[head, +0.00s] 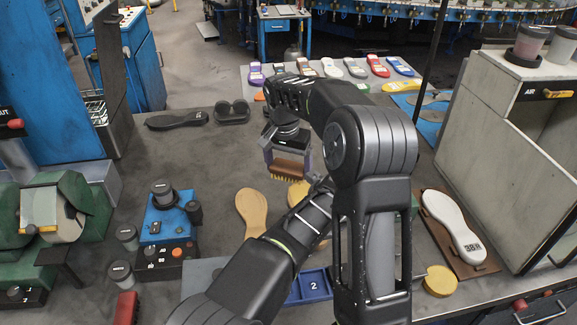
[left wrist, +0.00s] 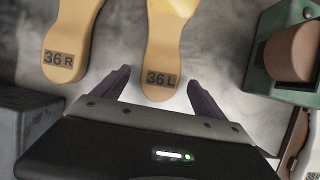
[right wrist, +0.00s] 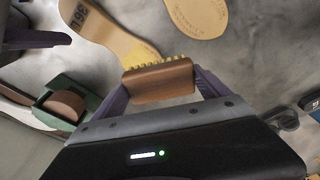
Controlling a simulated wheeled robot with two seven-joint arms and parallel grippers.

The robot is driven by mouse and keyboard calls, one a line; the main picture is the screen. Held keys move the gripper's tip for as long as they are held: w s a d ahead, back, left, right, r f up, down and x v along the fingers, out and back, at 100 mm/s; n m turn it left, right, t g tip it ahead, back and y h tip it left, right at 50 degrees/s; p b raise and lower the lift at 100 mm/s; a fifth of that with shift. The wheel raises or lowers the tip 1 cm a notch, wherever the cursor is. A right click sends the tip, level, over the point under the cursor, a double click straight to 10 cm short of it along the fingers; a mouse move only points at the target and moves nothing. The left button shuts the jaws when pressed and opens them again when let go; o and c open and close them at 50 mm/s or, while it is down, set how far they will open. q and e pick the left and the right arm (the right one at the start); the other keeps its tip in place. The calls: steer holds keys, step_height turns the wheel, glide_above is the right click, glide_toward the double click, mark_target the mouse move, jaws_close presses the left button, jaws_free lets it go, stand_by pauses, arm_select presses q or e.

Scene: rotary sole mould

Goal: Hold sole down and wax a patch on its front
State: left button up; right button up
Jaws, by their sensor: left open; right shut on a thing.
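The tan sole 36 L (left wrist: 162,62) lies flat with a glossy yellow patch on its front. In the head view this sole (head: 300,194) is partly hidden by my arms. My left gripper (left wrist: 158,76) is open, its fingers on either side of the 36 L heel; in the head view it is hidden. My right gripper (head: 288,160) is shut on a wooden brush (right wrist: 158,82) with yellow bristles, bristles down, at the front of 36 L. I cannot tell if the bristles touch it. Sole 36 R (head: 252,210) lies to the left.
A blue control box (head: 168,222) stands left, a blue tray marked 2 (head: 314,286) in front. A white sole (head: 453,226) on a brown board and a yellow round piece (head: 440,280) lie right. Several coloured soles line the back.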

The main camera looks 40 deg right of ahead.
arm_select(q)
steer(key=v, duration=0.6)
steer(key=shift+f, duration=0.1)
